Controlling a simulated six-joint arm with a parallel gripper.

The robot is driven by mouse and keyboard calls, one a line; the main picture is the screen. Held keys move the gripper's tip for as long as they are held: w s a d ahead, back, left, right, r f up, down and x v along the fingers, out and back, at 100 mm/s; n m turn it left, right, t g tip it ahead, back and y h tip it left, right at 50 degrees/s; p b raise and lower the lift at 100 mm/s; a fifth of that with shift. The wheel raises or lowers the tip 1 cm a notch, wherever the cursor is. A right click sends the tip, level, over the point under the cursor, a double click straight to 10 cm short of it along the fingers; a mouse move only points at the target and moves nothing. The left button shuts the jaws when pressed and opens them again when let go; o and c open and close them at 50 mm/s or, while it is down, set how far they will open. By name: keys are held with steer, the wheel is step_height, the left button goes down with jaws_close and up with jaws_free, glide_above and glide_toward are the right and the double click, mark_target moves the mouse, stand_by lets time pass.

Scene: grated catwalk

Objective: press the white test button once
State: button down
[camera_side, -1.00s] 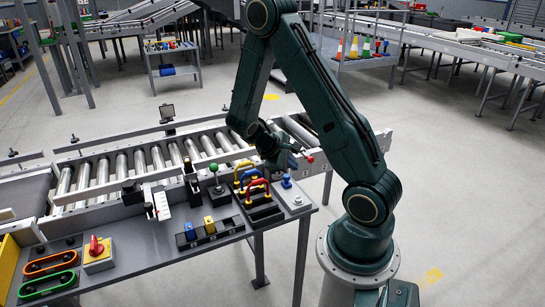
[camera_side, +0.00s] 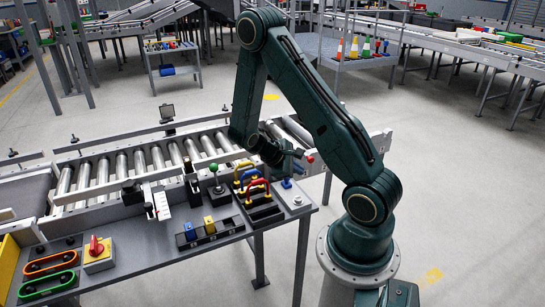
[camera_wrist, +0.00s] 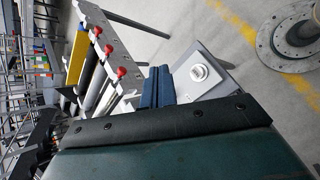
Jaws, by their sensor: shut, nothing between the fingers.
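The white test button (camera_wrist: 199,72) is a round white cap on a pale grey plate in the wrist view, to the right of my fingers. In the side view its grey box (camera_side: 297,203) stands at the right end of the bench, with the small pale button (camera_side: 298,200) on top. My gripper (camera_side: 297,165) is above and behind this end of the bench, apart from the button. Its two blue fingers (camera_wrist: 158,72) are together and empty in the wrist view.
A green-topped lever (camera_side: 214,171) is farther left. The roller conveyor rail with red knobs (camera_wrist: 109,49) runs behind.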

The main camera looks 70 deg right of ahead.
glide_toward(300, 197)
steer(key=shift+s+d+f, duration=0.45)
steer(key=shift+s+d, duration=0.1)
steer(key=shift+d, duration=0.15)
steer(key=shift+s+d+f, duration=0.4)
steer(key=shift+s+d, duration=0.15)
steer(key=shift+d, duration=0.15)
steer(key=shift+s+d+f, duration=0.45)
steer(key=shift+s+d, duration=0.1)
steer(key=shift+d, duration=0.15)
steer(key=shift+f, duration=1.25)
stand_by(2.1)
steer(key=shift+r, duration=1.4)
steer(key=shift+r, duration=2.35)
